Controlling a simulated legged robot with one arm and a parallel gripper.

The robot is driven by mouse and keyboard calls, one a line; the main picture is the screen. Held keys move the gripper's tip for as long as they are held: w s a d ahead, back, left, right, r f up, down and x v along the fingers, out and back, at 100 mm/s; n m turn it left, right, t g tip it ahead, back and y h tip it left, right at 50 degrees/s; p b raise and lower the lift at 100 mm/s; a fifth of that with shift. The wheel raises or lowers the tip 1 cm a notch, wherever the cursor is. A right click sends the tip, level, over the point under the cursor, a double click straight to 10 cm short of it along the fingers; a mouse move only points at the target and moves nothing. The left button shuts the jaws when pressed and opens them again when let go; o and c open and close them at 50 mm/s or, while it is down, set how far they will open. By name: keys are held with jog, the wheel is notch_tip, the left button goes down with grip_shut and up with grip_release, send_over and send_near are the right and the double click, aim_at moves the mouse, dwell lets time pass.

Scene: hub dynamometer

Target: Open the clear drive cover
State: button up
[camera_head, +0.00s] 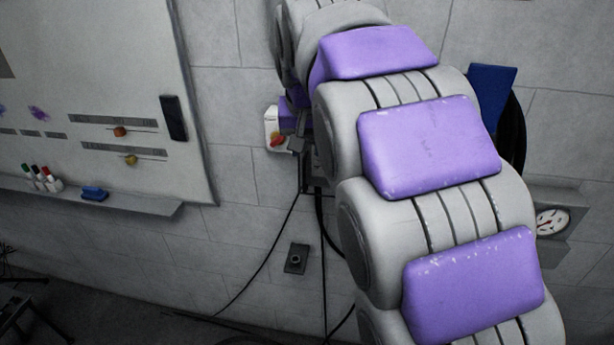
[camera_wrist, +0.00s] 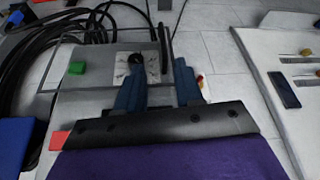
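In the wrist view my gripper (camera_wrist: 158,66) has two blue-grey fingers standing apart with a visible gap between them. Nothing is clearly held. Beyond the fingertips is a pale square plate with a black round knob (camera_wrist: 137,59). A dark upright bar (camera_wrist: 165,45) shows at the gap; I cannot tell whether it is touched. A flat grey, possibly see-through panel (camera_wrist: 88,95) lies behind and left of the fingers. I cannot tell for sure whether it is the clear drive cover. In the head view my arm hides most of the work area.
The head view shows a whiteboard (camera_head: 100,80) at left, a wall box (camera_head: 296,258), hanging cables (camera_head: 262,262) and a dial gauge (camera_head: 552,222) at right.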

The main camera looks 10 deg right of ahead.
aim_at(304, 174)
jog(key=x, duration=1.2)
jog(key=shift+a+f, duration=0.25)
jog(key=shift+a, duration=0.4)
jog(key=shift+c, duration=0.8)
jog(key=shift+d, duration=0.45)
jog(key=c, duration=0.4)
grip_shut()
jog(key=shift+a, duration=0.1)
